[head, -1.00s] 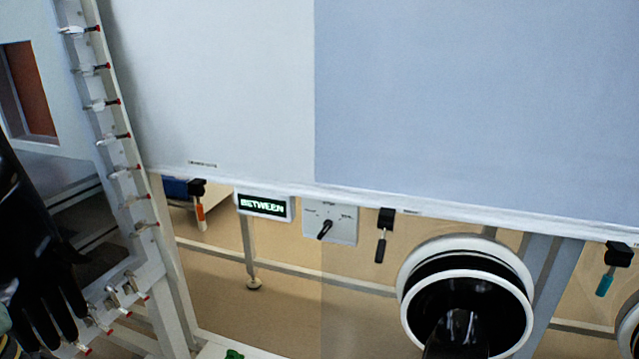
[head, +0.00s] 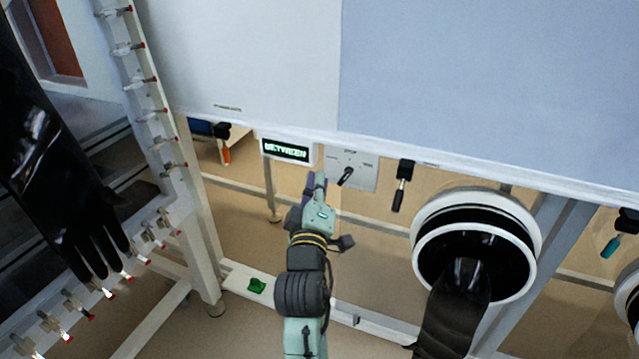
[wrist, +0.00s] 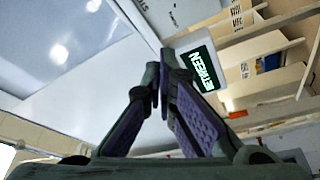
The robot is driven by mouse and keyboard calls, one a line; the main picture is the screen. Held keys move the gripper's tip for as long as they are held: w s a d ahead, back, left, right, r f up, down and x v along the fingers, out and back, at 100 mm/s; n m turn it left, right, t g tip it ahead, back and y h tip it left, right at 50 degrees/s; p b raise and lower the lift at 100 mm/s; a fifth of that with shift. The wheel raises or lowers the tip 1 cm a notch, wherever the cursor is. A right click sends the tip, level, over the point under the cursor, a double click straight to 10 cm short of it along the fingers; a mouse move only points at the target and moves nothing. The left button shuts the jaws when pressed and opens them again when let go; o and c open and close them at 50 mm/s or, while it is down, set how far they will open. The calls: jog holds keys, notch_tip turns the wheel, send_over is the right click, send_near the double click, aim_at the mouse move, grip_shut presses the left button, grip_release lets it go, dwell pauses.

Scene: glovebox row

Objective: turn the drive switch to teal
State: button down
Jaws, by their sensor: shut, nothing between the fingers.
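The drive switch is a black knob (head: 345,176) on a pale plate (head: 363,179) below the cabinet edge in the head view. Its handle slants from lower left to upper right. Small labels sit above and to the right of it, too small to read surely. The display (head: 286,150) left of it reads BETWEEN; it also shows in the wrist view (wrist: 196,72). My gripper (head: 316,180) is shut and empty, just left of the plate and below the display, apart from the knob as far as I can tell. In the wrist view its fingertips (wrist: 160,80) meet.
A round glove port (head: 520,278) with a hanging black glove (head: 455,310) is right of my arm. Handles with orange (head: 226,155), black (head: 398,198) and teal (head: 612,247) grips hang along the edge. A clip-lined frame (head: 150,100) and another black glove (head: 60,170) stand left.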

aim_at(336, 173)
jog(key=w, duration=0.2)
jog(key=w+r+p, duration=0.1)
jog(key=w, duration=0.3)
jog(key=shift+w+d+r, duration=0.1)
jog(key=shift+w+r, duration=0.15)
jog(key=shift+w, duration=0.15)
jog(key=shift+s+d+f+p, duration=0.25)
jog(key=shift+s+d+f, duration=0.15)
jog(key=shift+d+f, duration=0.3)
jog(key=shift+s+d+f+p, duration=0.25)
jog(key=shift+s+d+f, duration=0.15)
jog(key=shift+d, duration=0.5)
jog(key=shift+f, duration=0.1)
